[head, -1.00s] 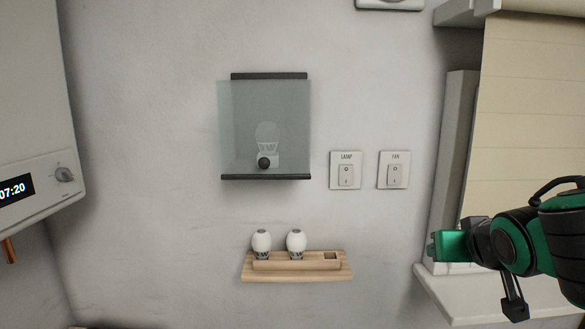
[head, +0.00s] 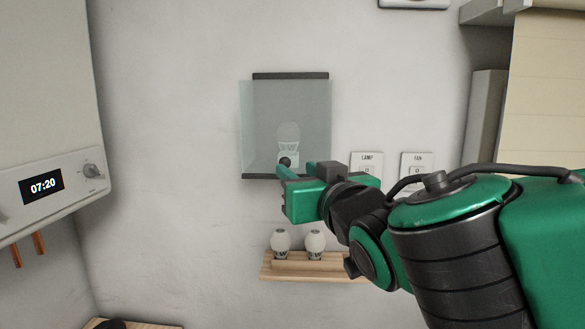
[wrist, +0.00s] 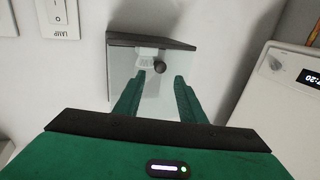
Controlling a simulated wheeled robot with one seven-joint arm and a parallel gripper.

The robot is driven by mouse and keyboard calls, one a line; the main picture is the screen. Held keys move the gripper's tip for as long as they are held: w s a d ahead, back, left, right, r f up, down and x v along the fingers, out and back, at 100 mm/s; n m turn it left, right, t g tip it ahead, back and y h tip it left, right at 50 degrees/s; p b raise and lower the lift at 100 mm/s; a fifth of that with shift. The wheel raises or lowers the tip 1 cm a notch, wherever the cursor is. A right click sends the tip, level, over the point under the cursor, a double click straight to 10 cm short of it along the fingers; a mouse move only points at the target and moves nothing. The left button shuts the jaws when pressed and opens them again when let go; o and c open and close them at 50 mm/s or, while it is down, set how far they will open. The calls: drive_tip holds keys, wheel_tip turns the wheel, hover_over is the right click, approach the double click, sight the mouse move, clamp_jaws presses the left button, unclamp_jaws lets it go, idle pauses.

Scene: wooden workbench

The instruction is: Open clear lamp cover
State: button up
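The clear lamp cover (head: 262,112) is a glassy box on the wall with dark strips at its top and bottom, and it looks closed. A white bulb (head: 288,135) shows inside it. A round dark knob (head: 285,162) sits low on its front; the wrist view also shows the knob (wrist: 159,67). My green gripper (head: 296,172) is just in front of the lower part of the cover. In the wrist view its two fingers (wrist: 160,77) are apart, with the knob beyond and roughly between their tips. Nothing is held. Contact with the knob cannot be made out.
The LAMP switch (head: 367,163) and FAN switch (head: 417,163) are to the right, partly behind my arm. A boiler (head: 60,135) with a 07:20 display hangs at left.

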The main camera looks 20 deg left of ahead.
sight(286, 162)
drive_tip(key=shift+x, duration=3.1)
clamp_jaws()
